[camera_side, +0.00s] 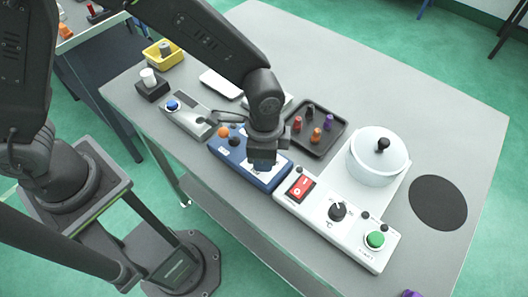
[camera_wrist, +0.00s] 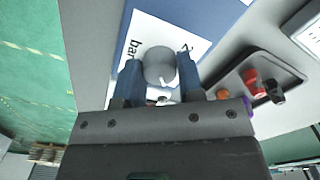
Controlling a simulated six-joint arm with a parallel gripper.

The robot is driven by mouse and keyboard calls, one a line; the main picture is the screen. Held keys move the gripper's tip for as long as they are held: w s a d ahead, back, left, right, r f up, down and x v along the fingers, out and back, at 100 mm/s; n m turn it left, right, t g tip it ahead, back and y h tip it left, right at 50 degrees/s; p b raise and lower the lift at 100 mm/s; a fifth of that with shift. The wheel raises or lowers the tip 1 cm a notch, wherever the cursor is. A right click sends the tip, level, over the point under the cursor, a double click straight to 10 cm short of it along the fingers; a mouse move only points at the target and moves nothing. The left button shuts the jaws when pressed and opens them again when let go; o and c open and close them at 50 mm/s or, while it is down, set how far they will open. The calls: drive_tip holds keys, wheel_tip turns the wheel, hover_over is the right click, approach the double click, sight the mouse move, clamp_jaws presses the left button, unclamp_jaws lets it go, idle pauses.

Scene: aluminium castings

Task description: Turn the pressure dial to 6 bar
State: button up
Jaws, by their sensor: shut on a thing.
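The pressure dial (camera_wrist: 159,64) is a round grey knob on a white label (camera_wrist: 143,33) printed "bar" in the wrist view. Its scale is mostly hidden, so I cannot read the setting. The label is on a blue panel (camera_wrist: 217,14), which also shows in the side view (camera_side: 273,183). My gripper (camera_wrist: 159,72) has its two blue fingers closed on either side of the dial. In the side view my gripper (camera_side: 262,163) points down onto the right part of the blue panel and hides the dial.
A white panel with a red switch (camera_side: 300,187), black knob (camera_side: 337,211) and green button (camera_side: 375,239) adjoins on the right. A dark tray (camera_side: 339,140) of several coloured pegs stands behind. A white pot (camera_side: 372,160) is farther right. A grey unit with a blue button (camera_side: 172,105) lies left.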

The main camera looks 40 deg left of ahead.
drive_tip(key=o, duration=0.9)
drive_tip(key=shift+o, duration=0.2)
wheel_tip(320, 180, up, 14)
drive_tip(key=s+a+r+n+t, duration=0.2)
drive_tip(key=s+a+n, duration=0.3)
drive_tip(key=a, duration=0.5)
drive_tip(key=s+a+r+n+t, duration=0.3)
drive_tip(key=s+a+r+n, duration=0.2)
drive_tip(key=a, duration=0.6)
drive_tip(key=shift+s+r+n+t, duration=0.2)
drive_tip(key=shift+s+n+t, duration=0.15)
drive_tip(key=shift+n, duration=0.25)
